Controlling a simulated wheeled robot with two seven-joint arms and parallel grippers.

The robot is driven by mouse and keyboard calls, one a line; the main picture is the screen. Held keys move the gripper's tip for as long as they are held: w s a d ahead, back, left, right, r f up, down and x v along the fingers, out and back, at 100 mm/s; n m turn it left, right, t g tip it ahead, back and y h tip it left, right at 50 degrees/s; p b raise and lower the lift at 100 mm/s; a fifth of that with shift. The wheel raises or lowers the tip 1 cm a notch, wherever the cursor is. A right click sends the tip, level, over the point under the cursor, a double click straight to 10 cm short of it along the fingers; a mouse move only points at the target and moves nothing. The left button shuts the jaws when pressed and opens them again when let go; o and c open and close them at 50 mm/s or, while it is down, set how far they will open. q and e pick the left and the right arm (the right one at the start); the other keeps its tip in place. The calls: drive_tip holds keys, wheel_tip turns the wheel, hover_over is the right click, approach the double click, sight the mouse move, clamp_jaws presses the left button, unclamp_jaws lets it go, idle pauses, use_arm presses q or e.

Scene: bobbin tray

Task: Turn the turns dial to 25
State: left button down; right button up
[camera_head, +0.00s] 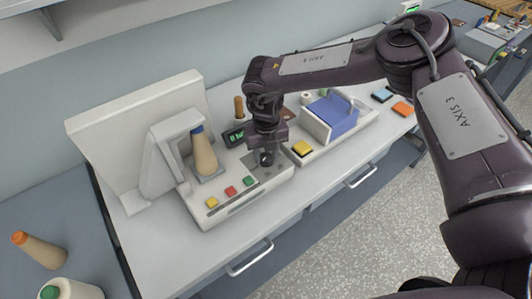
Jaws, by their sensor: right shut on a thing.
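The winding machine (214,205) stands on the white bench, with a grey panel on the right of its top. The dark turns dial (266,160) is on that panel, mostly hidden by my gripper. My right gripper (266,154) points down over the panel and is shut on the dial. A small dark display (235,138) with green characters is just left of the gripper; its reading is too small to tell. My left gripper is not in view.
A tan cone with a blue top (203,153) stands on the machine behind red, yellow and green buttons (231,191). More cones (40,250) stand at lower left.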

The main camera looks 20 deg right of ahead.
drive_tip(key=n, duration=0.4)
drive_tip(key=shift+n, duration=0.3)
drive_tip(key=n+b, duration=0.1)
drive_tip(key=n, duration=1.2)
drive_tip(key=shift+w+r+n+b, duration=0.1)
drive_tip(key=shift+n+b, duration=0.25)
drive_tip(key=shift+n, duration=0.05)
drive_tip(key=o, duration=1)
